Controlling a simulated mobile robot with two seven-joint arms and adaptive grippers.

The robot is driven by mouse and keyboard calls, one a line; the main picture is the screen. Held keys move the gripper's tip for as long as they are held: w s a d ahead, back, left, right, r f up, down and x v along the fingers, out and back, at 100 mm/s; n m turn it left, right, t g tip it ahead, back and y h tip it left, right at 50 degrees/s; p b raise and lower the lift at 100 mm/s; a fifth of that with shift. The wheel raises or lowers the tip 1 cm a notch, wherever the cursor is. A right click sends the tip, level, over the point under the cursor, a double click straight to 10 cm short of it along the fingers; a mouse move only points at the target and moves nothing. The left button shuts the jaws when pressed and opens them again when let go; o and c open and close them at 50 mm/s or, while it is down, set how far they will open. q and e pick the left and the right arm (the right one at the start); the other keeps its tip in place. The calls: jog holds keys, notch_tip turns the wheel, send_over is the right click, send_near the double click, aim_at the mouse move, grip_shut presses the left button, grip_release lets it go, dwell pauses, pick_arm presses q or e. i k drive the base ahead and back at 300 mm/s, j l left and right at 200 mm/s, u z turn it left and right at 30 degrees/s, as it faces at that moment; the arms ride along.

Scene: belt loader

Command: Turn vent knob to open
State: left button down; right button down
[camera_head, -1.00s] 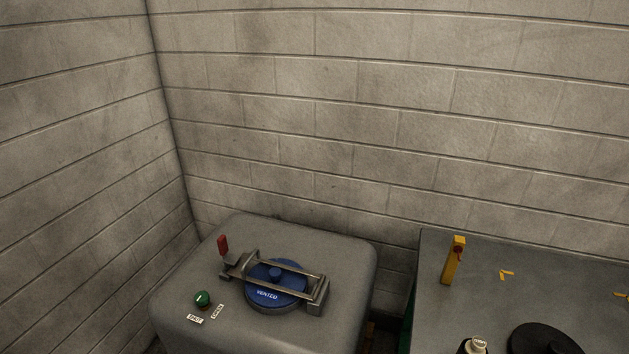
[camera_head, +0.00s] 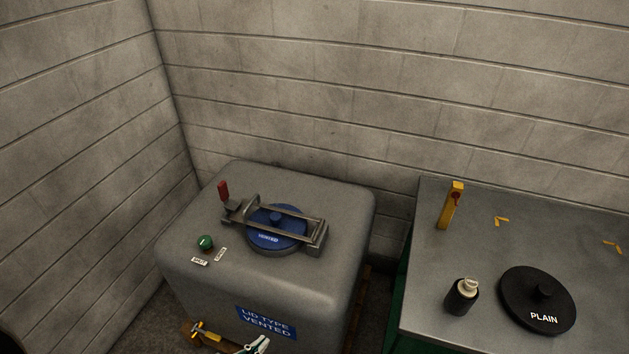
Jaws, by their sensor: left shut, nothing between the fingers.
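The green round vent knob (camera_head: 205,242) with a small white mark sits on the grey tank's top (camera_head: 300,184), near its left front edge. Two small white labels lie just in front of it: the left one (camera_head: 200,261) seems to read SHUT, the right one (camera_head: 221,254) OPEN. The mark is too small to tell which it points to. My right gripper is not in view.
A blue VENTED lid (camera_head: 268,238) under a metal clamp with a red handle (camera_head: 223,190) is beside the knob. Right, a grey table (camera_head: 412,285) bears a black PLAIN lid (camera_head: 538,302) and bottle (camera_head: 461,297).

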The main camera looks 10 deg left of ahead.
aim_at(204, 242)
jog(key=u, duration=1.2)
